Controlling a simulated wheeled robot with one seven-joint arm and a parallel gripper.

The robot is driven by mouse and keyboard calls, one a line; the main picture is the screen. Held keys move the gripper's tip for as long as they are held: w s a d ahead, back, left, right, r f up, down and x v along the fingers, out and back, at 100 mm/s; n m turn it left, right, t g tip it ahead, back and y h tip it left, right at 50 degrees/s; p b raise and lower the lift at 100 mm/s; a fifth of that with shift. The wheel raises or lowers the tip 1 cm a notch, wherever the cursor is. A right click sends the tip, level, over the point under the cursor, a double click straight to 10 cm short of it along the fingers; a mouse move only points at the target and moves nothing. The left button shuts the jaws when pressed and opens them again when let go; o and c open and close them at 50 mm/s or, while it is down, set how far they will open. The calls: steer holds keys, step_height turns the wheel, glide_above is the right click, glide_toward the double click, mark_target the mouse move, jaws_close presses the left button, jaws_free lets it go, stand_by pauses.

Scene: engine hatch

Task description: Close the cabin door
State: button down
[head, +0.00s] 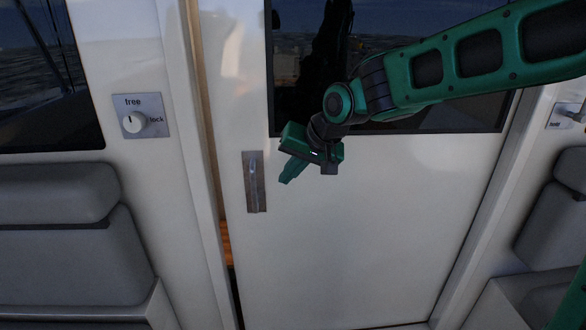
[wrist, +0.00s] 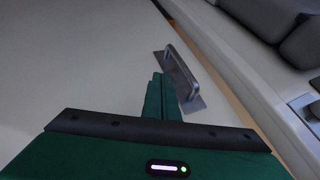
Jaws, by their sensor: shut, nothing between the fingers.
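The white cabin door (head: 350,215) has a dark window (head: 300,60) in its upper part. A narrow gap with a wooden edge shows between its left side and the frame. A metal handle (head: 255,182) on a plate sits near the door's left edge; it also shows in the wrist view (wrist: 180,75). My gripper (head: 287,179) is shut and empty, to the right of the handle in the head view. In the wrist view the closed green fingers (wrist: 161,90) are just beside the handle plate. I cannot tell whether they touch the door.
A knob panel marked free and lock (head: 134,121) is on the wall left of the door. Grey seats stand at the left (head: 60,235) and right (head: 555,205). Another switch panel (head: 567,116) is on the right wall.

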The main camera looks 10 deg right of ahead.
steer(key=shift+w+a+f, duration=0.5)
steer(key=shift+a+f, duration=0.1)
steer(key=shift+a, duration=0.3)
steer(key=shift+w+a+f, duration=0.45)
steer(key=shift+a+f, duration=0.1)
steer(key=shift+a, duration=0.4)
steer(key=shift+w+a+f, duration=0.5)
steer(key=shift+a+f, duration=0.1)
steer(key=shift+a, duration=0.3)
steer(key=a, duration=0.5)
steer(key=shift+a+r, duration=0.1)
steer(key=shift+a, duration=0.15)
